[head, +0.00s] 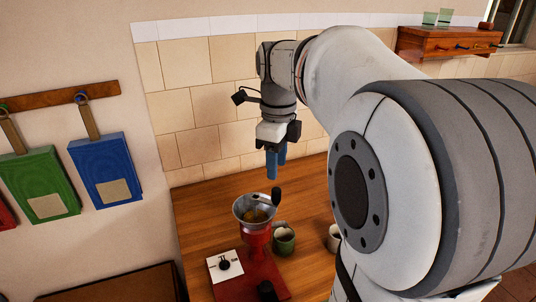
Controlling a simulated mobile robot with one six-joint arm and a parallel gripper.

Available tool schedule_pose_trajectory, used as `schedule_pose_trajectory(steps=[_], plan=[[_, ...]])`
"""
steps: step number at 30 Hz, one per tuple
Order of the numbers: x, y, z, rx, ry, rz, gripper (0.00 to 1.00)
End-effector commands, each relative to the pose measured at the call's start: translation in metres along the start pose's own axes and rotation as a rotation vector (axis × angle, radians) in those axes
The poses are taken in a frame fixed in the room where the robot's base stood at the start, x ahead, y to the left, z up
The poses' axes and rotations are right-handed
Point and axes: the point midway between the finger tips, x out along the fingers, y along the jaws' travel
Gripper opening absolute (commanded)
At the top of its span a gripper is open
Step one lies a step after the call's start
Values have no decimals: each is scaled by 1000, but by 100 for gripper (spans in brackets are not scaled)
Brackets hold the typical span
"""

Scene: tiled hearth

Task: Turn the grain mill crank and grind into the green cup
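The grain mill (257,238) has a red body and a grey metal hopper with brownish contents. It stands on the wooden counter. Its crank shows as a dark arm with an upright black handle (276,196) at the right of the hopper. The green cup (285,242) stands just right of the mill body; its inside is too dark to read. My gripper (276,164) has blue fingers pointing down. It hangs above the crank handle in the picture, apart from it, with nothing visible in it. The gap between its fingers cannot be made out from this angle.
A pale cup (334,238) stands right of the green cup, partly behind my arm. A white card with a black knob (225,265) lies left of the mill. A red board (262,275) is under the mill. The counter (205,205) is clear behind and left.

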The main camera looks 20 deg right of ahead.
Motion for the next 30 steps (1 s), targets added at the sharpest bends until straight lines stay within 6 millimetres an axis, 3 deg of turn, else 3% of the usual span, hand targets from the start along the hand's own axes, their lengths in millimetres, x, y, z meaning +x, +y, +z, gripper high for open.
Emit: schedule_pose_trajectory(steps=[1, 19, 30], plan=[[10, 0, 0, 0, 0, 0, 40], [70, 0, 0, 0, 0, 0, 40], [67, 0, -1, 1, 0, 0, 38]])
